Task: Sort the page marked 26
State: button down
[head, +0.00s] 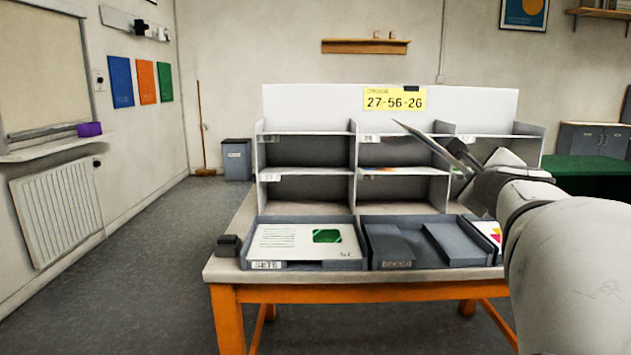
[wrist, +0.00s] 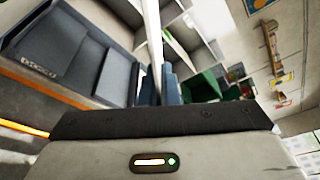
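My gripper (head: 462,158) is raised in front of the shelf unit's right part. It is shut on a thin page (head: 426,137), seen nearly edge-on and tilted, pointing up and left. The wrist view shows the same page (wrist: 153,35) as a pale strip rising from between the fingers (wrist: 160,85). Its number and printed face cannot be read. The white shelf unit (head: 390,205) has several compartments with small labels, too small to read surely. A yellow sign (head: 395,99) above reads 27-56-26. A coloured page (head: 380,168) lies in a middle compartment.
In front of the shelves stand a grey tray (head: 250,262) labelled SETS, holding a page with a green picture (head: 305,241), and a second grey tray (head: 440,264) with an unclear label. Another coloured page (head: 488,230) lies at the right. A small dark block (head: 229,246) sits at the table's left edge.

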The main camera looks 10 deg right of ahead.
jog(key=n+b, duration=0.2)
jog(key=b, duration=0.2)
jog(key=f+n+t+h+b, duration=0.1)
jog(key=n+b, duration=0.1)
jog(key=b, duration=0.2)
jog(key=shift+n, duration=0.4)
jog(key=shift+r+n+b, duration=0.25)
jog(key=shift+n+b, duration=0.35)
jog(key=shift+b, duration=0.45)
jog(key=shift+r, duration=0.25)
jog(key=shift+f, duration=0.1)
